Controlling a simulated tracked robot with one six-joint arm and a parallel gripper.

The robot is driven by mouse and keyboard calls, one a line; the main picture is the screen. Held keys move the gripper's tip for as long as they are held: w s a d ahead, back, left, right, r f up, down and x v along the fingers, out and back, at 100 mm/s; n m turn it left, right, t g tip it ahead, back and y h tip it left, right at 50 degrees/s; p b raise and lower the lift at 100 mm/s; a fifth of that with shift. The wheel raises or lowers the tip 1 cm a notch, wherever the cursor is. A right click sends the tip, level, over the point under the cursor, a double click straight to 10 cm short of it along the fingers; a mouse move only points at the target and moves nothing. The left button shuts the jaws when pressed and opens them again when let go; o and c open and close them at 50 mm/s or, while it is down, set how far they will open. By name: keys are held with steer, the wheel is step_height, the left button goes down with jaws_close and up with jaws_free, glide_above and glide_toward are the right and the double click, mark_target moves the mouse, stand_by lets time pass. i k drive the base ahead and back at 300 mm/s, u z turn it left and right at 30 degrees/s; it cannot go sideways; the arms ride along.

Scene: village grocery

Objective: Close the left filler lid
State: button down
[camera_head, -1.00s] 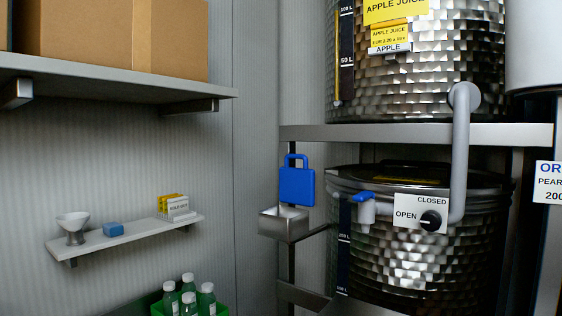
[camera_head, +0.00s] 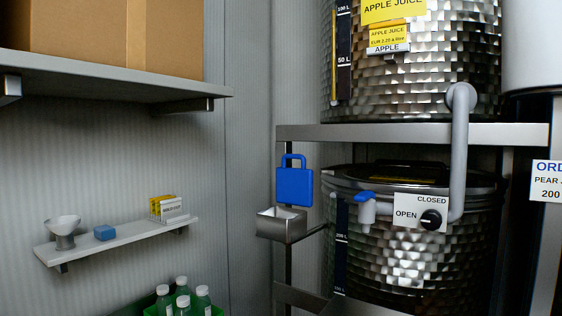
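No part that I can surely name as the left filler lid shows. A lower steel tank (camera_head: 420,255) stands under a steel shelf and has a flat dark top (camera_head: 400,178). A blue-handled tap (camera_head: 366,205) sits on its front. Beside the tap, a white plate (camera_head: 408,211) reads OPEN and CLOSED and carries a black knob (camera_head: 431,220); its pale mark seems to point left, toward OPEN. An upper steel tank (camera_head: 425,80) bears apple juice labels. My gripper is not in view.
A grey pipe (camera_head: 460,150) runs between the tanks. A wall shelf (camera_head: 120,243) holds a funnel (camera_head: 63,228), a blue block (camera_head: 105,232) and a card holder (camera_head: 170,209). Capped bottles (camera_head: 182,292) stand below.

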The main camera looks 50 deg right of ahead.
mark_target(294, 185)
steer(key=u, duration=0.05)
steer(key=i, duration=0.95)
steer(key=z, duration=0.05)
